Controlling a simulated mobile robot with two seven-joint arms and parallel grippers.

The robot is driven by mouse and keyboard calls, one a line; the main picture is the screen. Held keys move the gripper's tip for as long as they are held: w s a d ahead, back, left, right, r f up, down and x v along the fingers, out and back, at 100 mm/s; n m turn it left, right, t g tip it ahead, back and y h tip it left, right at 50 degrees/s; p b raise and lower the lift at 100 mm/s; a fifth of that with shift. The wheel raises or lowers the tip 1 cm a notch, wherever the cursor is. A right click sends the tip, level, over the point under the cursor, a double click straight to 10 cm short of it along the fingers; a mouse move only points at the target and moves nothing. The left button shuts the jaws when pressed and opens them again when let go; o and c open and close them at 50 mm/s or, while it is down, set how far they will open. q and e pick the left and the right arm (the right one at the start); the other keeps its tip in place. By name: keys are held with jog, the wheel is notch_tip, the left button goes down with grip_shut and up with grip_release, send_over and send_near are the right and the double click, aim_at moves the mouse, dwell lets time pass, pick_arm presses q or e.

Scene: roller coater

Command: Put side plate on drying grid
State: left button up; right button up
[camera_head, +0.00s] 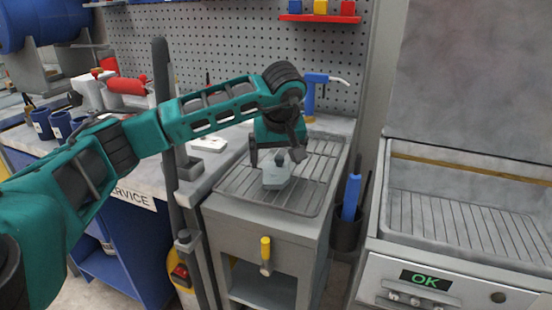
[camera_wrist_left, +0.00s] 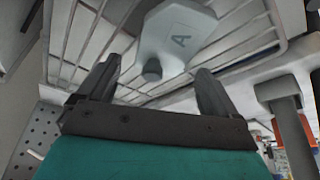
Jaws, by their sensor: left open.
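The side plate (camera_head: 277,175) is a small light-grey piece with a raised knob. It lies on the wire drying grid (camera_head: 316,184) on top of the grey cabinet. In the left wrist view the side plate (camera_wrist_left: 178,38) shows a letter A, and bars of the grid (camera_wrist_left: 240,38) run around it. My left gripper (camera_head: 276,160) is above the plate, pointing down. In the left wrist view the left gripper (camera_wrist_left: 155,90) is open, its fingers apart with nothing between their tips; the plate lies just beyond them. My right gripper is not in view.
A blue tap-like fixture (camera_head: 312,95) stands behind the grid. A grey workbench (camera_head: 140,170) with blue mugs and a red roller is at left. A machine with a slatted tray (camera_head: 470,225) and a green OK display (camera_head: 426,280) is at right. A dark holder (camera_head: 346,232) hangs between them.

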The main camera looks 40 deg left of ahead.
aim_at(280, 178)
pick_arm(q)
jog(key=p+v, duration=0.1)
jog(key=v, duration=1)
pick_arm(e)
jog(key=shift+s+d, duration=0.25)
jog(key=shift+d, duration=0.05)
pick_arm(q)
jog(key=shift+f, duration=0.1)
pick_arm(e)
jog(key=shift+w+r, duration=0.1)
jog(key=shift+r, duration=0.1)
